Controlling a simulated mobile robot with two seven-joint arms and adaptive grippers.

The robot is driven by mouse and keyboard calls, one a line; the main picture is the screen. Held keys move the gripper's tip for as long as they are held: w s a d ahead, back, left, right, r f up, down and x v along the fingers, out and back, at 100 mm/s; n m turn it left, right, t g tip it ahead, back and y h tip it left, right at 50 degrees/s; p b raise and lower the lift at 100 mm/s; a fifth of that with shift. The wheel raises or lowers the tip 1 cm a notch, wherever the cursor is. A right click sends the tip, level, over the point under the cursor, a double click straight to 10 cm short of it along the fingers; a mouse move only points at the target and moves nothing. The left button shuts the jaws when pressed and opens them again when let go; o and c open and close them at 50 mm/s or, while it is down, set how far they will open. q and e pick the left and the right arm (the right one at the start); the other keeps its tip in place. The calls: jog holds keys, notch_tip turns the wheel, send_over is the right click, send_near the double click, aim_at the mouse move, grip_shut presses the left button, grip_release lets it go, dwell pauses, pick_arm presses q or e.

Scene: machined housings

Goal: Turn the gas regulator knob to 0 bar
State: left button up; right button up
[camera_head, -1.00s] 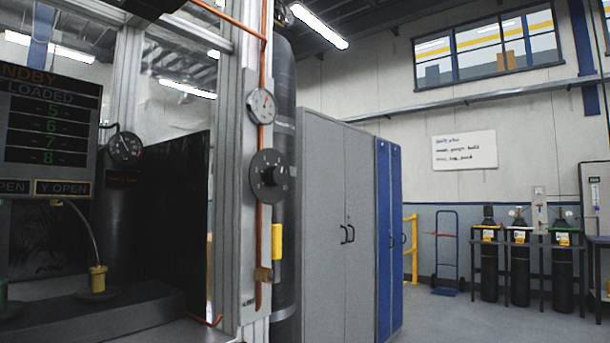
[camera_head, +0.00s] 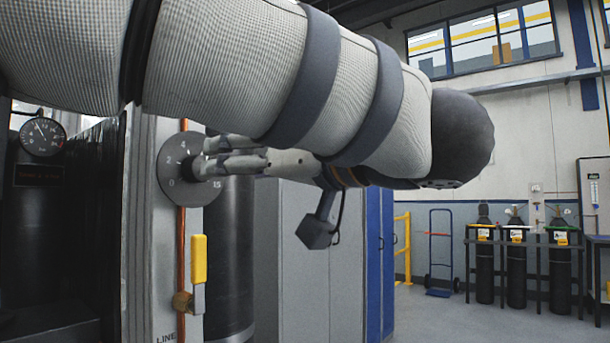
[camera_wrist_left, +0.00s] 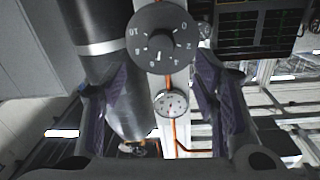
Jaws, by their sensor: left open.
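The regulator knob's dark round dial plate (camera_head: 180,190), with white numbers around its rim, is on the pale post at centre left. My left gripper (camera_head: 207,157) points at it from the right, with its fingertips close to the knob and covering part of it. In the left wrist view the dial (camera_wrist_left: 140,22) and the central knob (camera_wrist_left: 158,43) are at the top, between the two spread fingers (camera_wrist_left: 163,75). The gripper is open; I cannot tell whether a fingertip touches the knob. The knob's setting is unclear. My right gripper is out of view.
A white gauge (camera_wrist_left: 171,103) is by the dial; my arm hides it in the head view. A yellow valve handle (camera_head: 199,260) is below the dial on the copper pipe (camera_head: 181,245). Grey cabinets (camera_head: 300,285) stand right, gas cylinders (camera_head: 484,265) far right.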

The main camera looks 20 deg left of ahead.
aim_at(199, 169)
pick_arm(q)
jog(key=x, duration=0.9)
jog(key=shift+a, duration=0.3)
jog(key=c, duration=1.2)
